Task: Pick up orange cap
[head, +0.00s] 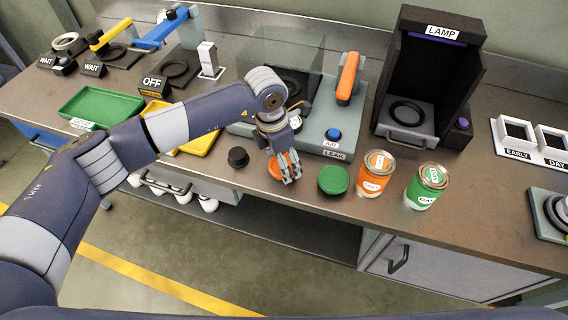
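The orange cap (275,169) lies on the brown worktop near its front edge, between a black cap (238,157) and a green cap (333,180). My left gripper (289,178) points down at the orange cap, with its fingers in front of and over the cap's right part. The fingers hide part of the cap, and I cannot tell whether they are closed on it or just around it. The cap appears to be at worktop level. My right gripper is not in view.
An orange can (374,175) and a green can (426,187) stand right of the caps. The air leak station (316,126) is close behind the gripper. A green tray (100,108) and a yellow tray (199,141) lie left; the lamp box (424,80) stands back right.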

